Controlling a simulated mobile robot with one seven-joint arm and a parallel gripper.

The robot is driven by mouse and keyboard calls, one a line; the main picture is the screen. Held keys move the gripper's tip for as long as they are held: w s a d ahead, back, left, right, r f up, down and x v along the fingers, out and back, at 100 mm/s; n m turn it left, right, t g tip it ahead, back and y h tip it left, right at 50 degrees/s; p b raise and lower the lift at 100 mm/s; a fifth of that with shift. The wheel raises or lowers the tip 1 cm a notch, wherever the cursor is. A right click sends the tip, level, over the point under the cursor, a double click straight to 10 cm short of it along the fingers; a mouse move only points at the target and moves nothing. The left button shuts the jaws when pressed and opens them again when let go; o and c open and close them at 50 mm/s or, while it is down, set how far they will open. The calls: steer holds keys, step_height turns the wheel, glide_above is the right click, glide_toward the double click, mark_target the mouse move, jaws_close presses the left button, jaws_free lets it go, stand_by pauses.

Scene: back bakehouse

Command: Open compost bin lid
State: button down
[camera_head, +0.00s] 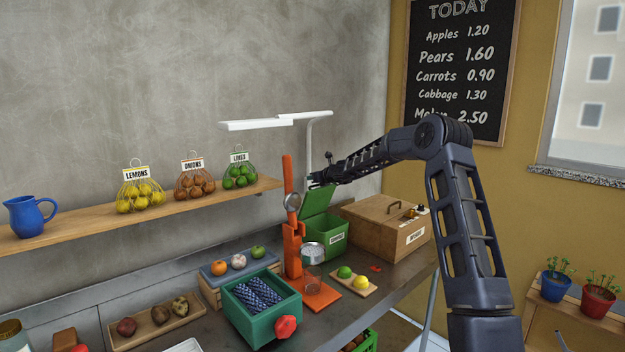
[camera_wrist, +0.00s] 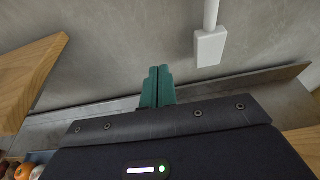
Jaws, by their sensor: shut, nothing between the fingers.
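The compost bin (camera_head: 327,249) is a green box with a white label, standing on the counter against the back wall. Its green lid (camera_head: 318,200) is raised and tilted up from the bin, not lying flat on it. My gripper (camera_head: 313,181) is just above the lid's upper edge; whether it touches the lid is not clear. In the wrist view my gripper's teal fingers (camera_wrist: 157,72) are shut together with nothing between them. The bin and lid cannot be made out in the wrist view. The orange press hides part of the bin's left side.
An orange press (camera_head: 290,240) stands close in front and left of the bin. A wooden box (camera_head: 375,232) sits right of it. A white lamp (camera_head: 275,123) hangs above, its post behind my gripper. The shelf (camera_head: 215,198) with net bags lies left. A teal box (camera_head: 262,315) stands in front.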

steer(key=shift+f, duration=0.2)
stand_by(0.5)
steer(key=s+d+r, duration=0.4)
steer(key=r, duration=0.4)
steer(key=s+d+f+n+g+h, duration=0.2)
steer(key=s+d+n+g+h, duration=0.25)
steer(key=n, duration=1.35)
steer(key=y, duration=0.1)
glide_above(314, 198)
steer(key=w+d, duration=0.3)
steer(key=shift+t, duration=0.45)
steer(key=f, duration=0.6)
steer(key=shift+s+a+f, duration=0.2)
steer(key=shift+f, duration=0.2)
steer(key=shift+w+a+r, duration=0.1)
steer(key=shift+w+a, duration=0.05)
steer(key=shift+w+a, duration=0.15)
